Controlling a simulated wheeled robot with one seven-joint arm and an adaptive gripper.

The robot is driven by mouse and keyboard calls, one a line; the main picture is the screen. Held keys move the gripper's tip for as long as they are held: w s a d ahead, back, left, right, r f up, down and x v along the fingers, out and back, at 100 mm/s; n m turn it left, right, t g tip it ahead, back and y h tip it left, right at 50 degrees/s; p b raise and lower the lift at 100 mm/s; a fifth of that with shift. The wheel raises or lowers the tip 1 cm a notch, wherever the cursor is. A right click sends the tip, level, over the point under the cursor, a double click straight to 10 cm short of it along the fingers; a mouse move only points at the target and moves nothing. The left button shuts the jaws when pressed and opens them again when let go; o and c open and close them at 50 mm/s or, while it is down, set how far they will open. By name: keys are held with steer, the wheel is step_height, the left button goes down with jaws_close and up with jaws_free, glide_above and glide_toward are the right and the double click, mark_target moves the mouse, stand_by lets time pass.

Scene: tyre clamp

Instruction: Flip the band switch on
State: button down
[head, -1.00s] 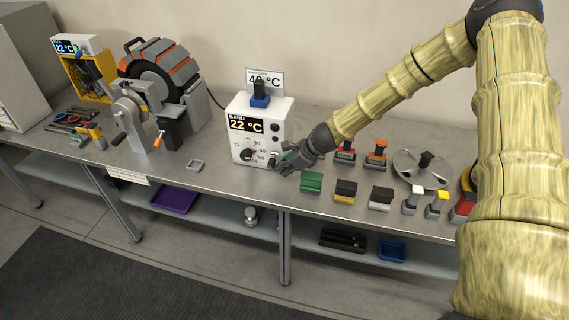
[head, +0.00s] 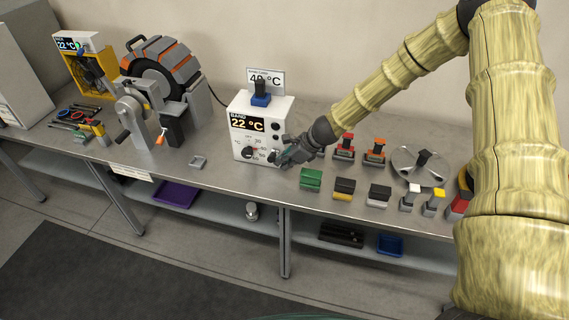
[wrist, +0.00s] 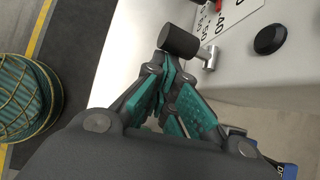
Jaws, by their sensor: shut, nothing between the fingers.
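The white band control box (head: 240,115) stands on the bench, its display reading BAND 22 °C, with a black dial (head: 248,154) on the lower front. In the wrist view, a lever switch with a silver stem (wrist: 209,56) and a thick black end (wrist: 178,40) sticks out of the white panel. I cannot read an on or off mark by it. My gripper (head: 278,160) is at the box's lower right front and hides the switch in the head view. In the wrist view its teal-padded fingers (wrist: 163,66) are shut and empty, close under the black end; contact is unclear.
A round black knob (wrist: 271,39) sits on the panel beside the switch. A sign (head: 265,78) and a blue-based block (head: 261,99) are at the box's top. Green (head: 311,179) and yellow-black (head: 344,189) blocks stand to the right. A clamp with a tyre (head: 160,75) stands left.

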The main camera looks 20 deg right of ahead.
steer(key=shift+r, duration=0.25)
steer(key=shift+w+r+p, duration=0.1)
steer(key=shift+r+p, duration=0.6)
steer(key=shift+r, duration=0.05)
steer(key=shift+r, duration=0.1)
steer(key=d+r+p, duration=0.6)
steer(key=d+p, duration=0.1)
steer(key=shift+s+d+r+p, duration=0.15)
steer(key=shift+s+r+p, duration=0.15)
steer(key=shift+s, duration=0.15)
stand_by(0.6)
